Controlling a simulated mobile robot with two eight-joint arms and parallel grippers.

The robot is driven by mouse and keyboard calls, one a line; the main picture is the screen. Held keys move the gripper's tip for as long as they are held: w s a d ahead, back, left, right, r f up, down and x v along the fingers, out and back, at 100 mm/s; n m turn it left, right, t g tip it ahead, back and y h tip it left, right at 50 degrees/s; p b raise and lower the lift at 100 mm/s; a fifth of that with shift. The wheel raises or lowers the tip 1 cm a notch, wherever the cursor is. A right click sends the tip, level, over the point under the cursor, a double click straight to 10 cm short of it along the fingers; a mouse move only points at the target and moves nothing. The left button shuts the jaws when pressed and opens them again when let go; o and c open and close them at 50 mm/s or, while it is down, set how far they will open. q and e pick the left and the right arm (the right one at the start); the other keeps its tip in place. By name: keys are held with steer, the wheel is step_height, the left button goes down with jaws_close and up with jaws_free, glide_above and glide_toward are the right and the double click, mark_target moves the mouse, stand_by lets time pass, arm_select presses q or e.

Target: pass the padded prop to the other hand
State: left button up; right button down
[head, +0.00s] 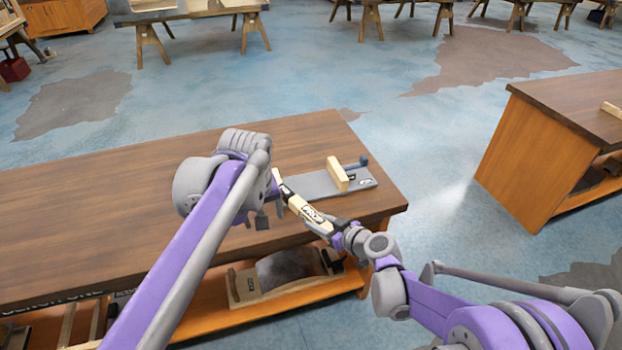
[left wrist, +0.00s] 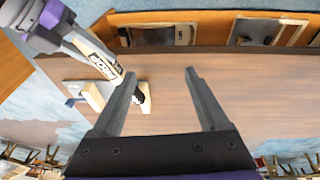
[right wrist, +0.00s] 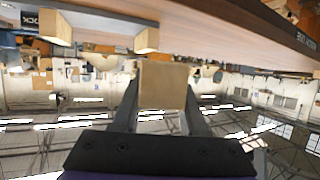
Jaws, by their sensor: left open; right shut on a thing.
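The padded prop (head: 305,208) is a cream bar with a printed label and dark bands, held slantwise above the workbench's front edge. My right gripper (head: 342,232) is shut on its near end; the right wrist view shows the prop's pale end face (right wrist: 163,85) between the fingers. My left gripper (head: 266,208) is open beside the far end. In the left wrist view, the prop (left wrist: 100,60) comes in from the upper left and passes behind one finger of the left gripper (left wrist: 161,72). I cannot tell whether they touch.
The brown workbench (head: 110,200) lies below. On it is a grey board (head: 315,184) with a cream block (head: 337,174). A wooden tray (head: 245,290) stands on the shelf below. Another bench (head: 540,140) is at the right. The benchtop's left is clear.

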arm_select(q)
steer(key=w+d+r+n, duration=0.1)
steer(key=w+d+n, duration=0.1)
steer(key=w+d, duration=0.4)
steer(key=n+g+y, duration=0.1)
steer(key=g, duration=0.1)
glide_toward(307, 206)
steer(key=f, duration=0.6)
steer(key=a+f, duration=0.1)
steer(key=f, duration=0.3)
steer(key=shift+w, duration=0.4)
jaws_close()
arm_select(e)
steer(key=shift+a, duration=0.1)
steer(key=shift+c, duration=1.8)
jaws_free()
